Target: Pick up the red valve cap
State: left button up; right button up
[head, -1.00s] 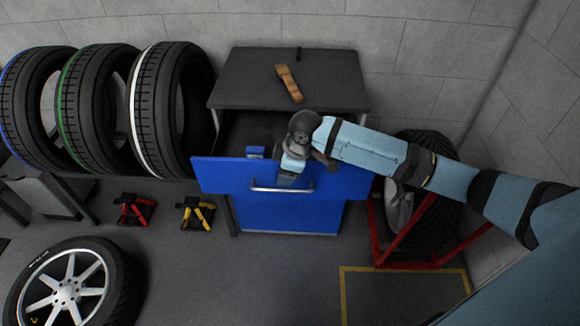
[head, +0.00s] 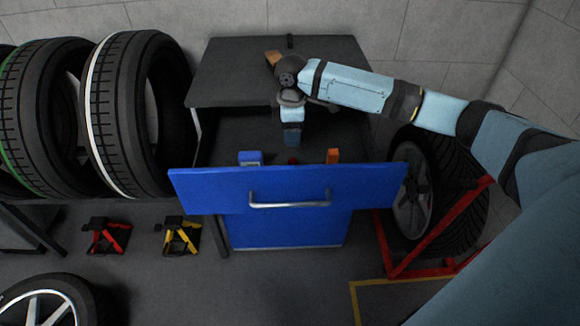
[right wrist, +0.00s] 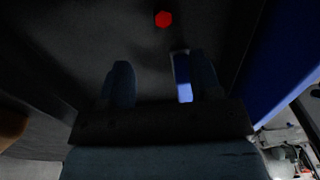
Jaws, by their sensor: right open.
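The red valve cap (head: 293,161) lies inside the open drawer of the blue cabinet, just behind the drawer front (head: 225,190). In the right wrist view the cap (right wrist: 163,19) is a small red shape on the dark drawer floor, at the top, beyond the fingertips. My right gripper (head: 291,139) points down over the drawer, behind the cap in the head view. In the right wrist view its two fingers (right wrist: 160,72) are apart, with no cap between them. My left gripper is not in view.
A blue box (head: 250,158) is left of the cap in the drawer, and an orange item (head: 333,156) is right of it. The cabinet top (head: 235,70) overhangs the drawer's back. The blue drawer wall (right wrist: 275,65) stands close beside the gripper.

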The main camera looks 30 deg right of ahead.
aim_at(293, 161)
jog(key=f+b, duration=0.1)
jog(key=f, duration=0.2)
jog(key=f+b, duration=0.1)
jog(key=f, duration=0.7)
jog(key=shift+s+f+b, duration=0.25)
jog(key=shift+s+b, duration=0.1)
jog(key=shift+b, duration=0.05)
jog(key=c, duration=1)
